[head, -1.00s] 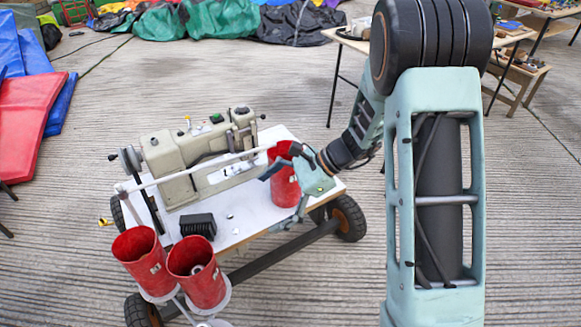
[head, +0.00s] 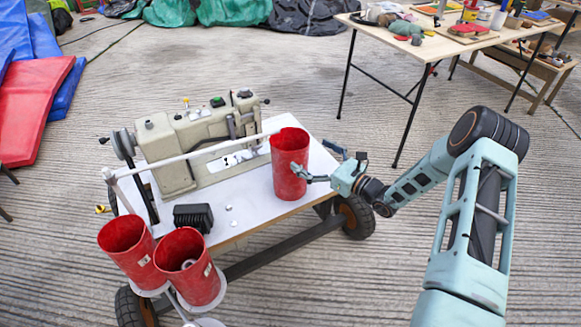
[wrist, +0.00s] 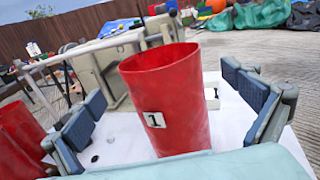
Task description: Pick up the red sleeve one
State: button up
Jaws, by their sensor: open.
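A red sleeve (head: 289,160), an open-topped cylinder, stands upright at the right end of the white cart top. In the wrist view this sleeve (wrist: 172,100) bears a white label with a black "1". My gripper (head: 316,160) is at its right side, level with its middle to lower part. The gripper is open, with one finger reaching along the sleeve's near side and the other towards its far side. In the wrist view the sleeve stands between the spread fingers (wrist: 168,108), with gaps visible on both sides. I cannot tell whether either finger touches it.
Two more red sleeves stand in holders at the cart's front left: one (head: 127,249) and another (head: 190,268). A sewing machine (head: 190,150) and a black brush-like block (head: 193,217) are on the cart top (head: 240,215). A pale bar runs above it. A cluttered table (head: 440,45) stands behind right.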

jog(key=b+x, duration=0.2)
jog(key=x, duration=0.6)
jog(key=shift+a, duration=0.15)
jog(key=c, duration=1.5)
